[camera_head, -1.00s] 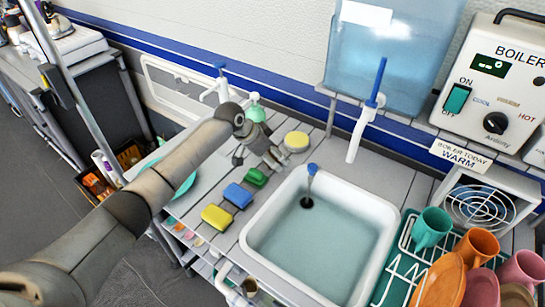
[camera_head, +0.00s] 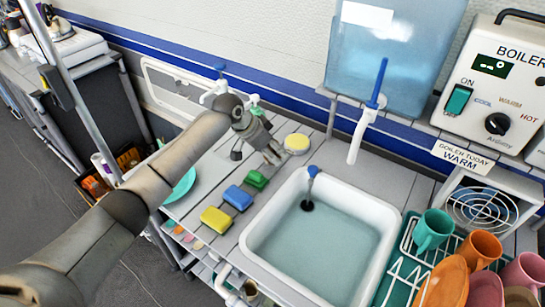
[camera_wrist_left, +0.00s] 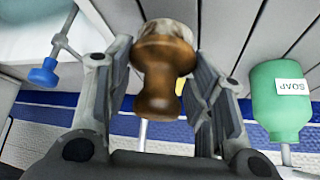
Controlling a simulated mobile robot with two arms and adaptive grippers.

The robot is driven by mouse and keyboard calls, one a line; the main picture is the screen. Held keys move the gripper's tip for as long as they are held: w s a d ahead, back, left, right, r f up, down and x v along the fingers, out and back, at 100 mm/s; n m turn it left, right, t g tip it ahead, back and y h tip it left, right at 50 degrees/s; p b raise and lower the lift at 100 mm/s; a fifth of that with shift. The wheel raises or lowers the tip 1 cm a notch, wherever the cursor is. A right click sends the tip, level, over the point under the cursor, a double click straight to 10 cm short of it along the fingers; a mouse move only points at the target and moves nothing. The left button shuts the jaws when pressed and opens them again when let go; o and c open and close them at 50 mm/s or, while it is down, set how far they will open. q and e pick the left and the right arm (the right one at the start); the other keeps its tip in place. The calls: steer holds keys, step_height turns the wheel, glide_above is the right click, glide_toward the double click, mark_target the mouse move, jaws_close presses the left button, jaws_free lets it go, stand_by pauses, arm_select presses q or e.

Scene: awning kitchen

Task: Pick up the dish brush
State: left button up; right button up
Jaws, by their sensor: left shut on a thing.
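The dish brush (camera_wrist_left: 168,62) shows in the left wrist view as a brown wooden, knob-shaped handle with a paler top. It is between the two fingers of my left gripper (camera_head: 271,155), which is shut on it. In the head view the gripper is over the grey counter, left of the sink's back corner, and hides the brush. I cannot tell if the brush is clear of the counter. My right gripper is not in view.
The white sink (camera_head: 255,232) holds water and has a blue-topped tap. A round yellow sponge (camera_head: 297,142) is right beside the gripper. Green (camera_head: 256,179), blue (camera_head: 238,197) and yellow (camera_head: 216,219) sponges lie in front. A green soap bottle (camera_wrist_left: 279,105) stands close by.

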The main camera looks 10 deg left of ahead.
arm_select(q)
steer(key=s+a+r+b, duration=0.2)
steer(key=s+a+r, duration=0.2)
steer(key=a+r, duration=0.6)
steer(key=a, duration=0.3)
steer(key=shift+s+a+r, duration=0.15)
steer(key=shift+s+r, duration=0.05)
stand_by(0.4)
